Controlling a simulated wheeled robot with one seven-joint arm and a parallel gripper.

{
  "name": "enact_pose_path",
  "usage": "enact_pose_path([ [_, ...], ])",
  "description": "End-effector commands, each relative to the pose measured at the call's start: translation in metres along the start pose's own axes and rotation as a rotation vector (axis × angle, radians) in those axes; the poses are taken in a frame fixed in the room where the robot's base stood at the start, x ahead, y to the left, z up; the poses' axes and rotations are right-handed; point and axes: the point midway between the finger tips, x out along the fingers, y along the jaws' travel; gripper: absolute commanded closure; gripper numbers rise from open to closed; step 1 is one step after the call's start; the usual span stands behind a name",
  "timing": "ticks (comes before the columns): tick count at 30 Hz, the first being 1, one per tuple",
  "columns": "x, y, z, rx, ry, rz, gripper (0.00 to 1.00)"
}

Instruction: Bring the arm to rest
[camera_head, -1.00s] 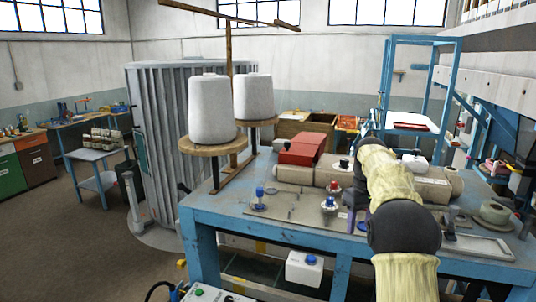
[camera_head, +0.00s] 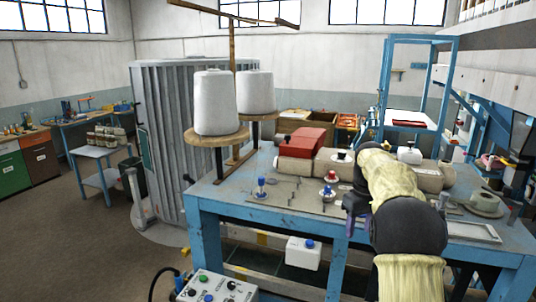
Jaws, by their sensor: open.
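My arm, in a pale yellow cover with black joints, rises at the lower right in front of the blue workbench (camera_head: 225,197). My gripper (camera_head: 351,222) hangs at the arm's left side, near the bench's front edge. It is small and partly hidden by the arm. It is open, and I see nothing held in it.
A tan sewing machine (camera_head: 325,166) with a red cover (camera_head: 307,141) lies across the bench. Two white thread cones (camera_head: 215,105) stand on round wooden stands at the left. A control box (camera_head: 218,287) is at the bottom.

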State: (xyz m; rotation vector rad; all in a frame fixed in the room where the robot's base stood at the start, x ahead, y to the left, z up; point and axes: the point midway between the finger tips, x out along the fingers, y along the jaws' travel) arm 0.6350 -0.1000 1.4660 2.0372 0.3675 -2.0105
Motion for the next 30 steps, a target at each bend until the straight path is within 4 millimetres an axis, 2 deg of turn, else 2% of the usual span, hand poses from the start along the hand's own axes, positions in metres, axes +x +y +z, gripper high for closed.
enact_pose_path([
  [8, 0.030, -0.017, 0.012, 0.042, 0.021, 0.008, 0.52],
  [14, 0.068, -0.040, 0.031, 0.095, 0.045, 0.017, 0.52],
  [23, 0.140, -0.090, 0.081, 0.188, 0.099, 0.033, 0.52],
  [30, 0.198, -0.133, 0.134, 0.257, 0.142, 0.039, 0.52],
])
